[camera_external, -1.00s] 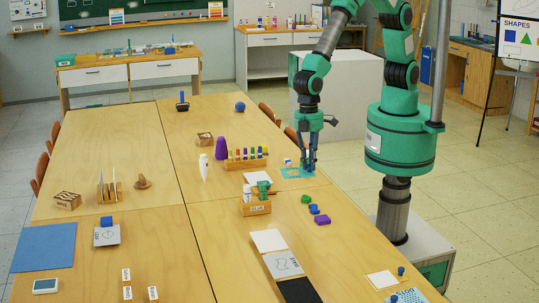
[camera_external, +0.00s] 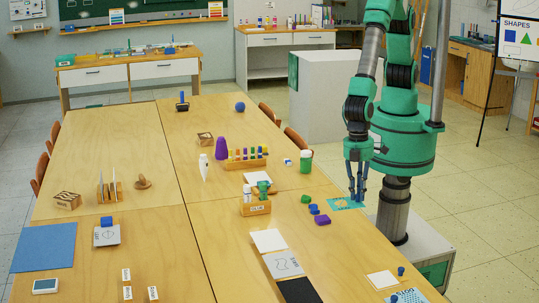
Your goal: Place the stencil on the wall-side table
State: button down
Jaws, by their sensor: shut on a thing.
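The stencil is a thin teal sheet (camera_external: 343,204) with a pale cut-out area, near the right edge of the large wooden table (camera_external: 240,215). My gripper (camera_external: 358,198) points down with its fingers shut on the sheet's right part. The fingers hide part of that edge. Whether the sheet is lifted clear of the tabletop is hard to tell. Along the back wall stand a wooden table with white drawers (camera_external: 165,70) on the left and another drawer table (camera_external: 270,40) to its right. Which of these is the wall-side table I cannot tell.
A green jar (camera_external: 306,162) and a small blue-white block (camera_external: 287,162) stand left of and behind the stencil. A grey-white cabinet (camera_external: 335,95) stands behind my arm. Chairs line the large table's sides.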

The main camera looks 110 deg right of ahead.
aim_at(357, 201)
notch_tip(357, 201, down, 7)
jog(key=shift+r, duration=0.2)
jog(key=shift+a, duration=0.1)
jog(key=w+a, duration=0.3)
jog(key=w+a+f+b, duration=0.1)
jog(key=w+a, duration=0.7)
jog(key=shift+a+f+b, duration=0.2)
jog(key=shift+b, duration=0.1)
jog(key=shift+f, duration=0.1)
dwell(0.4)
jog(key=shift+f+b, duration=0.35)
jog(key=shift+f, duration=1.35)
jog(key=shift+f, duration=0.15)
jog(key=c, duration=1.7)
grip_release()
jog(key=shift+o, duration=0.2)
